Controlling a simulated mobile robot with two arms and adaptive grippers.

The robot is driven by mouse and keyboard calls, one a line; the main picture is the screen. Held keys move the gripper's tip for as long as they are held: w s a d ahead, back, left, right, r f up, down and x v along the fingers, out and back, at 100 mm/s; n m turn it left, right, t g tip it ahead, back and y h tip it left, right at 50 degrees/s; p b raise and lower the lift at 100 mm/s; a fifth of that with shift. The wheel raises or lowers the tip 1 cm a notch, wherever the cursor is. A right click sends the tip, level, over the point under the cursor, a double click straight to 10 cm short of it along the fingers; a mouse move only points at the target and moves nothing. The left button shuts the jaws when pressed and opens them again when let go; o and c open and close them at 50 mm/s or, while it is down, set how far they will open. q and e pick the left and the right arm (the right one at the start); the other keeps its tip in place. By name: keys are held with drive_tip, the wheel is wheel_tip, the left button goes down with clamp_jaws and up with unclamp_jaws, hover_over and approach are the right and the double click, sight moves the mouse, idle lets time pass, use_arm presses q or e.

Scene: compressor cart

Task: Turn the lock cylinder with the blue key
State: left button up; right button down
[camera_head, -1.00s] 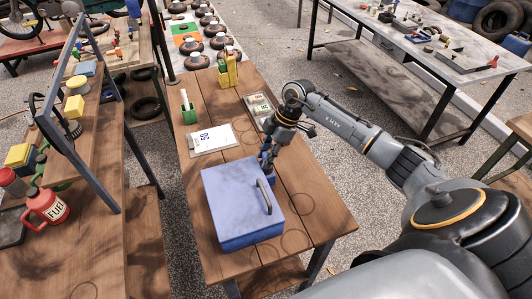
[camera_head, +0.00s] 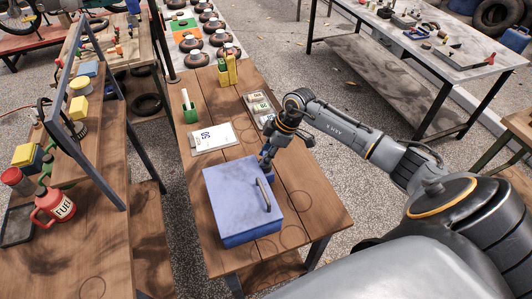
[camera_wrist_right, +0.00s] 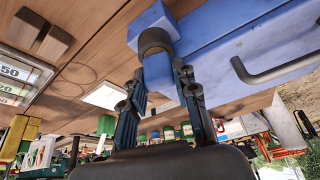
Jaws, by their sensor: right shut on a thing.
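A blue case (camera_head: 235,205) with a grey handle (camera_head: 263,195) sits on the wooden table; its side and handle show at the upper right of the wrist view. In the wrist view a blue housing juts from the case and carries a brown round lock cylinder (camera_wrist_right: 154,41). The blue key (camera_wrist_right: 158,74) stands at the cylinder, its head between my right fingers. My right gripper (camera_head: 265,160) is shut on the key at the case's far edge. How deep the key sits is hidden. My left gripper is out of view.
Behind the case, a white number card (camera_head: 213,137), a green holder (camera_head: 190,112) and a yellow holder (camera_head: 227,72) stand on the table (camera_head: 305,205). A shelf bench with a red fuel can (camera_head: 54,205) is at left. The table right of the case is clear.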

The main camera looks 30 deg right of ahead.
drive_tip(key=shift+a+f, duration=0.1)
drive_tip(key=shift+m+p, duration=0.3)
drive_tip(key=shift+p, duration=0.35)
drive_tip(key=shift+s+m+t+h+p, duration=0.2)
drive_tip(key=shift+m+t+h+p, duration=0.25)
drive_tip(key=shift+m+p, duration=1.2)
drive_tip(key=shift+f+p, duration=0.1)
drive_tip(key=shift+p, duration=0.3)
drive_tip(key=shift+a, duration=0.1)
